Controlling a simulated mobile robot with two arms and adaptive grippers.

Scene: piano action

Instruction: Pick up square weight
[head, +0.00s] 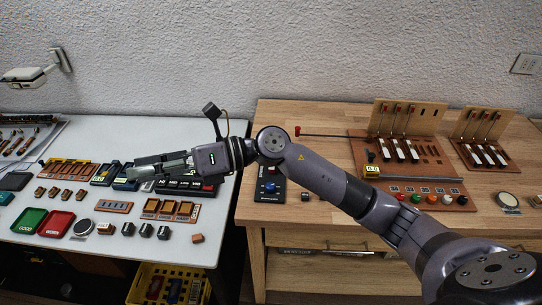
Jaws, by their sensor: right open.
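My right gripper (132,171) reaches in from the right over the white table (60,263). Its fingers point left, are open, and hold nothing that I can see. Several small dark block-like pieces, one of them a dark block (146,230), stand near the table's front edge, below the gripper in the picture. They may be weights, but I cannot tell which one is the square weight. A small brown block (197,238) lies to their right. The gripper and forearm hide part of the items behind them. My left gripper is not in view.
A green tray (29,220) and a red tray (56,223) sit at the front left. Wooden holders (170,209) stand behind the dark pieces. A yellow crate (136,293) is below the table. A wooden bench (300,222) with piano-action models stands at the right, past a gap.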

